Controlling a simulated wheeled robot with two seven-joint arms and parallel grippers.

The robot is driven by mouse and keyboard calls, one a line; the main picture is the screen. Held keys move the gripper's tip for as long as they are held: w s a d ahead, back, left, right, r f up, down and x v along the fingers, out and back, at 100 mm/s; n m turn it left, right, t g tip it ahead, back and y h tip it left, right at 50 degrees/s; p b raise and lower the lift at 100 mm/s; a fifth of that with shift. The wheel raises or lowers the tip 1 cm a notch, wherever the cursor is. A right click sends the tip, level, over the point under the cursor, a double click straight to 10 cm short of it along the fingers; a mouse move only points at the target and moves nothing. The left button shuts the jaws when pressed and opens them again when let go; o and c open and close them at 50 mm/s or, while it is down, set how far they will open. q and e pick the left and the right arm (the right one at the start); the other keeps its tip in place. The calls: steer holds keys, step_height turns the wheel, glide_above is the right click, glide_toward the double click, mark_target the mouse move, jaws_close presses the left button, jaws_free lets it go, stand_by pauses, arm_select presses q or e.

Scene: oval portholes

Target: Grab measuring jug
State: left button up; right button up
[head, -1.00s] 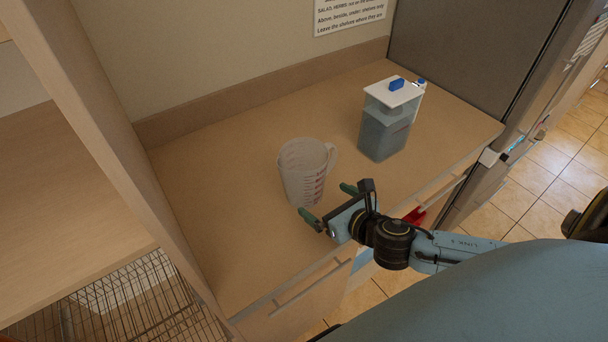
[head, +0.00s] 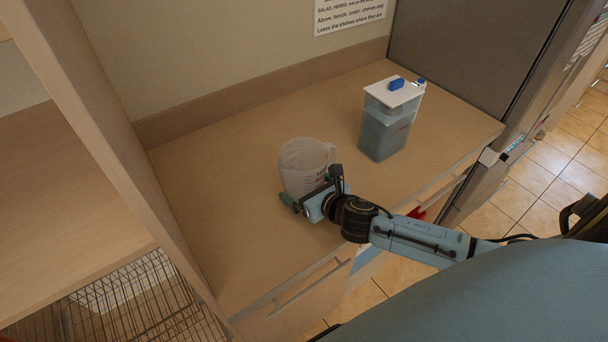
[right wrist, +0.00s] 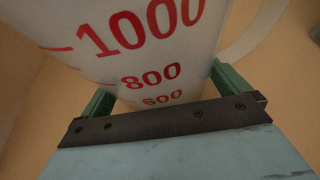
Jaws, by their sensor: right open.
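The measuring jug (head: 303,163) is a translucent white jug standing upright on the wooden counter, its handle towards the right. In the right wrist view the jug (right wrist: 135,65) fills the top middle, with red marks 1000, 800 and 600. My right gripper (head: 302,200) is at the jug's near side, low down. In the right wrist view the green fingers of my right gripper (right wrist: 158,88) are open, one on each side of the jug's lower body. Whether they touch it I cannot tell. The handle shows beyond the right finger. My left gripper is not in view.
A clear container (head: 387,120) with a white lid and blue knob stands behind and right of the jug. A wooden upright panel (head: 120,130) bounds the counter on the left. The counter (head: 215,190) left of the jug is clear.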

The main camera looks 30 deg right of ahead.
steer(key=c, duration=0.7)
steer(key=shift+r, duration=0.1)
